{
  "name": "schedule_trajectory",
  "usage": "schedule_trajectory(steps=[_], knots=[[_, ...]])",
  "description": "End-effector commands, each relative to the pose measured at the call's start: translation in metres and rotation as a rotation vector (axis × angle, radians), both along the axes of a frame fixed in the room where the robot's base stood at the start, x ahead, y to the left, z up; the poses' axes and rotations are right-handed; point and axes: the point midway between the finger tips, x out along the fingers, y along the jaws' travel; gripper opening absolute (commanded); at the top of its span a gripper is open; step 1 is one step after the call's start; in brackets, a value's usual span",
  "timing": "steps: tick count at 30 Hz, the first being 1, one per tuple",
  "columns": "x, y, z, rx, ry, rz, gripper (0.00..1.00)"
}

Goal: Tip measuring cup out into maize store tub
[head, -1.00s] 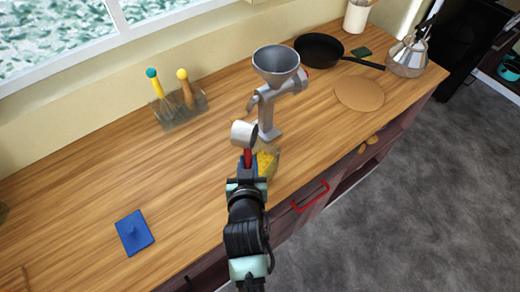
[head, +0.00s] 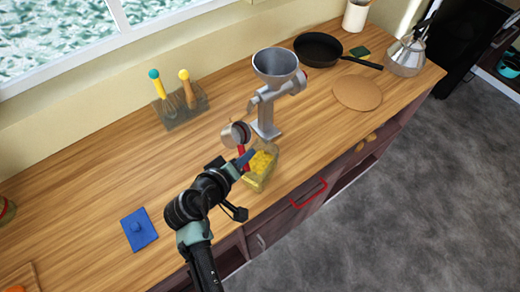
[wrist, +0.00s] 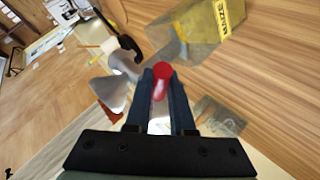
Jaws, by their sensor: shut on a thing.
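The measuring cup (head: 236,135) is small and pale, with a red handle (wrist: 161,75). My gripper (head: 245,160) is shut on the handle. The cup looks turned onto its side in the head view, beyond and slightly left of the tub; its contents cannot be made out. The maize store tub (head: 260,170) is clear and open, with yellow grain inside, near the counter's front edge. In the wrist view the tub (wrist: 208,28) shows a yellow label, above and right of my fingers. My gripper is close beside the tub in the head view.
A grey hand grinder (head: 268,110) stands just behind the cup and tub. A blue lid (head: 138,230) lies at the front left. A holder with utensils (head: 180,112) stands by the wall. The counter's middle left is clear.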

Motion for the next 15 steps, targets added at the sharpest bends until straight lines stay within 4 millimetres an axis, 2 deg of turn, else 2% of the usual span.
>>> schedule_trajectory(steps=[6, 11, 15], knots=[[0.008, 0.021, -0.006, -0.236, 0.078, 0.004, 0.00], [0.011, 0.032, -0.023, -0.352, 0.117, 0.002, 0.00], [0.016, 0.046, -0.021, -0.478, 0.156, 0.002, 0.00]])
